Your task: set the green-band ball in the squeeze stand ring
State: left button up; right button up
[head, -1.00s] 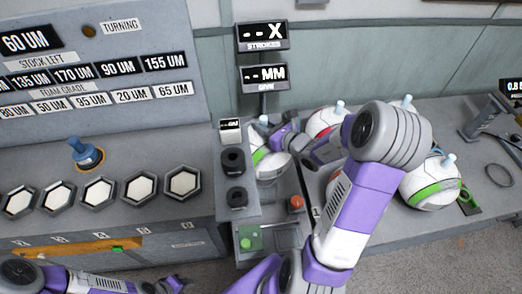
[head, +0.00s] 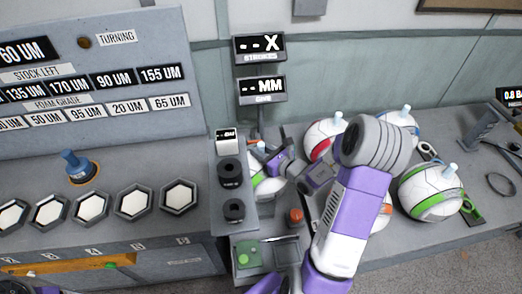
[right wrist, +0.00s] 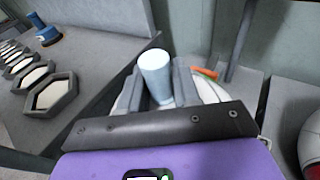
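A white ball with green marking (head: 268,187) is beside the grey control box, partly hidden by my right gripper and arm. My right gripper (head: 268,160) is at its top. In the right wrist view, the gripper fingers (right wrist: 158,88) stand on both sides of the ball's pale blue peg (right wrist: 155,76) and appear closed on it. The squeeze stand's ring is hidden under the ball, and I cannot tell whether the ball touches it. A second green-band ball (head: 430,192) rests on the right part of the bench.
A red-band ball (head: 321,140) and a blue-band ball (head: 401,124) stand behind my right arm. The control box (head: 229,190) is close left of the held ball. A red button (head: 295,215) and green button (head: 246,254) are in front. A display post rises behind.

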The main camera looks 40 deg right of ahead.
jog(key=o, duration=0.4)
jog(key=shift+o, duration=0.2)
jog(key=shift+s+r+p, duration=0.1)
jog(key=shift+r+p, duration=0.3)
jog(key=shift+r, duration=0.05)
jog(key=p+v, duration=0.1)
jog(key=v, duration=1)
jog(key=shift+s, duration=0.45)
